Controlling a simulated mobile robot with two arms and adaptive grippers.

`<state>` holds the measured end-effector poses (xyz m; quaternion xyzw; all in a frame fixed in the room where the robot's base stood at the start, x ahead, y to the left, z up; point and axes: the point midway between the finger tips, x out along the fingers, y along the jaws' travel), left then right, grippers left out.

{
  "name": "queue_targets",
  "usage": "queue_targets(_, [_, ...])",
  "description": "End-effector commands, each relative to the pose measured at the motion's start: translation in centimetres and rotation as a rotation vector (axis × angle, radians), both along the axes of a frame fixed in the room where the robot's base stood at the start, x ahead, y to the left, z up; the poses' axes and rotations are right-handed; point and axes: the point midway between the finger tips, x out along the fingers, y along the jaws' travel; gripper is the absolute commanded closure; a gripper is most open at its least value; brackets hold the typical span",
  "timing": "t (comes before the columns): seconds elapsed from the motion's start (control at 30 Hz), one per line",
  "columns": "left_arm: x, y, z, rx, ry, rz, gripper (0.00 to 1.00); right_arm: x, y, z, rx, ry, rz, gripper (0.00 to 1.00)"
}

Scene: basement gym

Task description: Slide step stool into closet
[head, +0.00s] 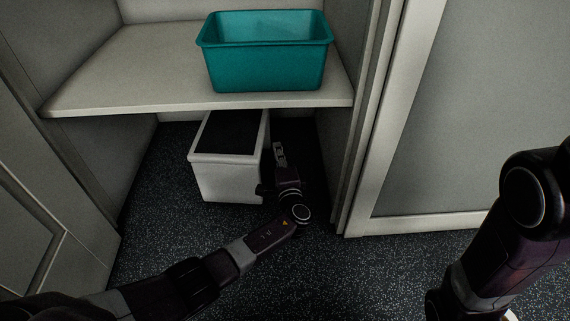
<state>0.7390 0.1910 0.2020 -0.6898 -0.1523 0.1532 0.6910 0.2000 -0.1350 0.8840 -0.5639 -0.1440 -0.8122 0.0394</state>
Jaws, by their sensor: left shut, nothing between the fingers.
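The step stool (226,178) is a white box with a dark top. It stands upright on the floor inside the closet, partly under the shelf (110,72), whose front edge hides its far part. My left gripper (280,152) is shut and empty at the right side of the stool, low under the shelf. Whether it touches the stool I cannot tell. My right arm comes in at the right edge, and its gripper is out of the picture.
A teal bin (266,65) sits on the shelf. The closet's right door frame (362,130) stands close to my left arm. A left door panel (50,200) stands open. Speckled dark floor (300,275) in front is clear.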

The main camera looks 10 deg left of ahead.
Motion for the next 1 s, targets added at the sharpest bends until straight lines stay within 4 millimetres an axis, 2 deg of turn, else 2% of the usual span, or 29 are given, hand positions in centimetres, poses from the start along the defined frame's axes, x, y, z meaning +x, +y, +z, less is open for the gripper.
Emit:
queue_targets(0.03, [-0.2,0.8,0.0,0.0,0.0,0.0,1.0,0.0,0.0,0.0,0.0,-0.001,0.0,0.6])
queue_targets(0.17, [-0.4,1.9,0.1,0.001,0.0,-0.001,1.0,-0.1,0.0,-0.2,0.0,-0.002,0.0,0.6])
queue_targets(0.63, [-0.6,2.5,0.1,0.0,0.0,-0.001,1.0,-0.1,0.0,-0.2,0.0,-0.002,0.0,0.6])
queue_targets(0.87, [-1.1,5.3,0.1,0.001,0.0,0.004,1.0,-0.1,0.0,0.0,0.0,-0.002,0.0,0.6])
queue_targets(1.0, [-1.1,5.4,0.0,-0.001,0.002,0.002,1.0,-0.1,0.0,0.0,0.0,-0.002,0.0,0.6])
